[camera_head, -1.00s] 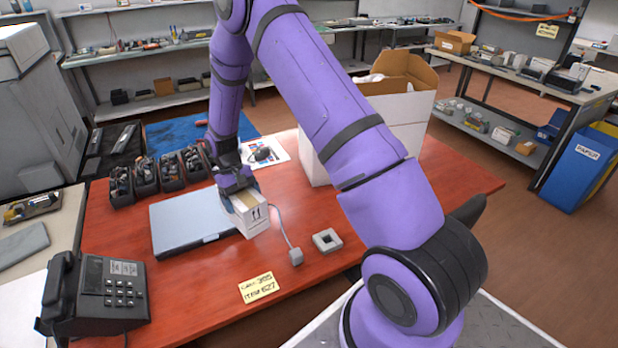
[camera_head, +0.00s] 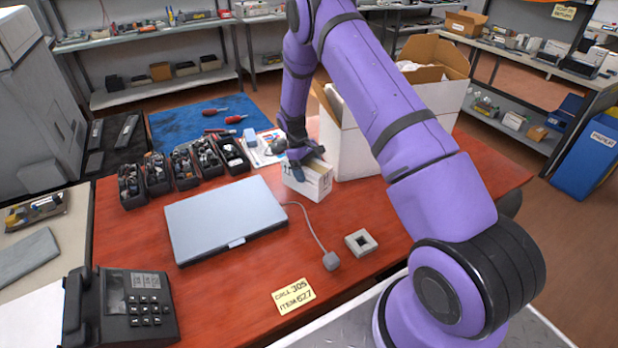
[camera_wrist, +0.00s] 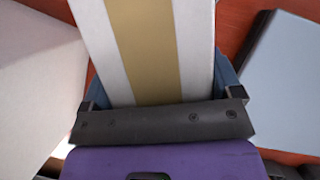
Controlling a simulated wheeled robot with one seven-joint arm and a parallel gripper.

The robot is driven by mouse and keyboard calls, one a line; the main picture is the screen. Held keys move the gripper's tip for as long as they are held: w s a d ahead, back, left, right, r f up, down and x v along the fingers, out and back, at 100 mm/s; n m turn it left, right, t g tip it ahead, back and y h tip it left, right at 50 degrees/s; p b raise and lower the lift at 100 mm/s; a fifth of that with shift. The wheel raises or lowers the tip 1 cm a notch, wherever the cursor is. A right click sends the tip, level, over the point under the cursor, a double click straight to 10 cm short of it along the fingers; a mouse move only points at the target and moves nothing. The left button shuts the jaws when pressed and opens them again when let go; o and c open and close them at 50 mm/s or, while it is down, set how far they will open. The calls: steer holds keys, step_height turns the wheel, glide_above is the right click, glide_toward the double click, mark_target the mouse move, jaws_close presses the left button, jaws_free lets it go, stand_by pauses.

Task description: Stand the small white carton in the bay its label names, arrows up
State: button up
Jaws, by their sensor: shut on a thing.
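The small white carton (camera_head: 309,182) has a tan tape strip along its top. My gripper (camera_head: 302,158) is shut on it, behind the grey laptop's right corner and in front of the large open white box. Small dark marks show on its side, too small to read. I cannot tell whether its base touches the red table. In the wrist view, the carton (camera_wrist: 153,40) fills the space between my gripper's blue fingers (camera_wrist: 165,88), tape strip facing the camera. No bay label is readable.
The closed laptop (camera_head: 225,217) lies left of the carton. The large open white box (camera_head: 352,140) stands close behind and right. Several dark parts trays (camera_head: 158,174) stand behind left.

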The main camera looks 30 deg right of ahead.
steer(key=shift+f, duration=1.7)
steer(key=o, duration=0.7)
steer(key=shift+a+f, duration=0.1)
steer(key=shift+f, duration=0.1)
steer(key=shift+o, duration=1.3)
steer(key=shift+r, duration=0.15)
